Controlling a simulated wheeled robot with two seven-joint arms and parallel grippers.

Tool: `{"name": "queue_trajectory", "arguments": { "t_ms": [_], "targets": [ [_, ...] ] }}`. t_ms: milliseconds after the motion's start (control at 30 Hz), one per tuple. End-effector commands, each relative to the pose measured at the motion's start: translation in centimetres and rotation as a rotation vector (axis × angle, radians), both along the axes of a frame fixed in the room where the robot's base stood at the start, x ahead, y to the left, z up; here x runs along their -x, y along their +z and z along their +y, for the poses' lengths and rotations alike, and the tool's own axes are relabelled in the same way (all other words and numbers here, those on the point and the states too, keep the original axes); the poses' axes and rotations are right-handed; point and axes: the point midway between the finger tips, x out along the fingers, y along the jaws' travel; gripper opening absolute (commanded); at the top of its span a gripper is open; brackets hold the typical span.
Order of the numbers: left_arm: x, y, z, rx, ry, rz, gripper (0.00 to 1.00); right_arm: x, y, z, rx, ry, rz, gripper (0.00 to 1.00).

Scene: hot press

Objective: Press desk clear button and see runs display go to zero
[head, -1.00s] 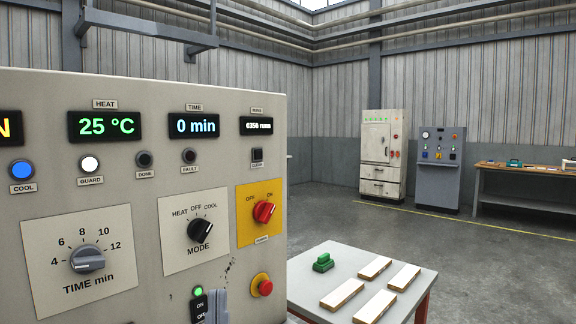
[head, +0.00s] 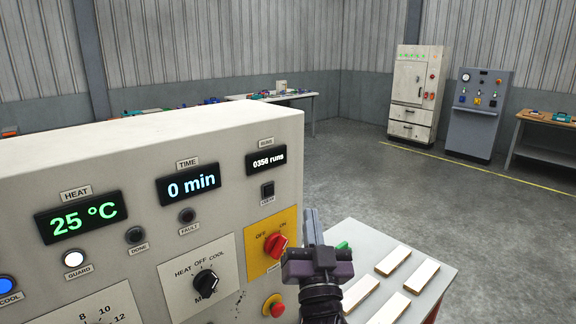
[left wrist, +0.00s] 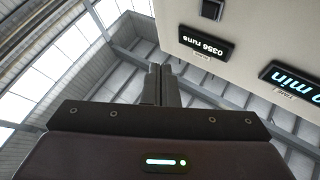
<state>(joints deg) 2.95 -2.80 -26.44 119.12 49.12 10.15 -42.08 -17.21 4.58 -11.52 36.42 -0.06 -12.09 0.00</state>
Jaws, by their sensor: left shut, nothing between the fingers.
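The grey desk panel fills the left of the head view. Its runs display (head: 266,158) reads 0356 runs; it also shows, upside down, in the left wrist view (left wrist: 207,48). The black square clear button (head: 268,190) sits just below that display, and part of it shows at the top edge of the left wrist view (left wrist: 212,9). My left gripper (head: 311,214) is shut and empty, with its fingers pointing up. In the head view it appears right of and below the clear button, apart from it. My right gripper is not in view.
Below the button are a red rotary switch (head: 276,245) on a yellow plate and a red push button (head: 273,306). A low table (head: 447,270) with pale bars stands behind my gripper. Cabinets and benches stand far back, with open floor between.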

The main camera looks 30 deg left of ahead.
Motion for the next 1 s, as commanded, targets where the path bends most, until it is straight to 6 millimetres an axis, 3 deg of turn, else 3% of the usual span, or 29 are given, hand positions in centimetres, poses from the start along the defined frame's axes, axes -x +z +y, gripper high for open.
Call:
{"name": "queue_trajectory", "arguments": {
  "t_ms": [133, 567, 1000],
  "targets": [
    [-0.1, 0.2, 0.1, 0.002, 0.007, 0.010, 0.00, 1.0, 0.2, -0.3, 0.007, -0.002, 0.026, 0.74],
    [-0.3, 0.2, 0.6, 0.000, 0.007, 0.009, 0.00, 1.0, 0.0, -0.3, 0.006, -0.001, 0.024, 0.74],
    [-2.1, 0.2, 6.1, -0.001, 0.008, 0.008, 0.00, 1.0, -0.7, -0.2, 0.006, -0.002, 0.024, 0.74]
  ]
}}
